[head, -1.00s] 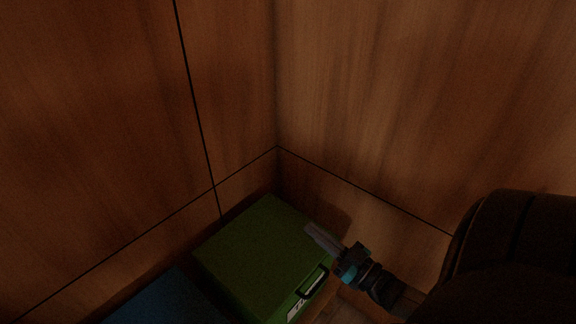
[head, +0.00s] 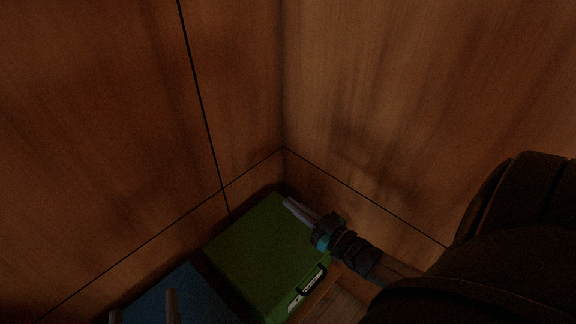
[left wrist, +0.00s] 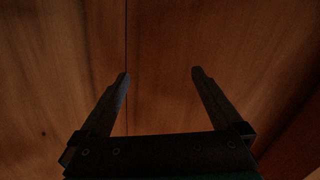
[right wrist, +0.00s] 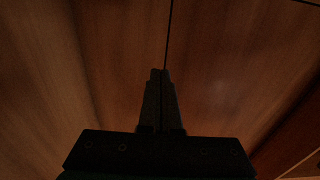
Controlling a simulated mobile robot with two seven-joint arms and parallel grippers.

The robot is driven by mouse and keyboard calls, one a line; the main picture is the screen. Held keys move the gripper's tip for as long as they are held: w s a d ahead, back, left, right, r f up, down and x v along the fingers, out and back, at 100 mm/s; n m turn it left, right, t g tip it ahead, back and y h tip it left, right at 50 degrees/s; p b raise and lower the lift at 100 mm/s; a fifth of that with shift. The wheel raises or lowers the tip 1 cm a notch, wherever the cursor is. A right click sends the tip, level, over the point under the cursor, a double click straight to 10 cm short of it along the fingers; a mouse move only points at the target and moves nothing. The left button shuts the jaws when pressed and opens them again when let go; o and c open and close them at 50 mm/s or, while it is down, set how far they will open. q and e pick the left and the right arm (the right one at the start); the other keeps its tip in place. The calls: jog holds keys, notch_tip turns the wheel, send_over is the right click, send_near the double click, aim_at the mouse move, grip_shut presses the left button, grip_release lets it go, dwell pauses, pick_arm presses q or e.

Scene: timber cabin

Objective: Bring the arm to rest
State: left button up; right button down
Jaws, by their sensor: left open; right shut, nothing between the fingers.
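My right gripper (head: 300,209) is over the far right part of the green box's top in the head view, its fingers together and empty. In the right wrist view the shut fingers (right wrist: 160,76) point at the wooden wall. My left gripper (head: 143,307) shows only as two pale fingertips at the bottom left of the head view, in front of the blue surface. In the left wrist view its fingers (left wrist: 158,74) are wide apart with nothing between them, facing wooden wall panels. I cannot tell how far either gripper is from the surfaces behind it.
A green box (head: 262,250) with a dark handle and a white label stands in the corner. A blue box or surface (head: 200,295) is left of it. Wooden walls (head: 400,100) meet behind them. My own dark arm links fill the lower right.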

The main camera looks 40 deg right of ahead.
jog(key=shift+w+a+r+g+p, duration=0.15)
jog(key=shift+w+r+g+p, duration=0.25)
jog(key=shift+w+r+p, duration=0.6)
jog(key=shift+w+f, duration=0.1)
jog(key=shift+f, duration=0.05)
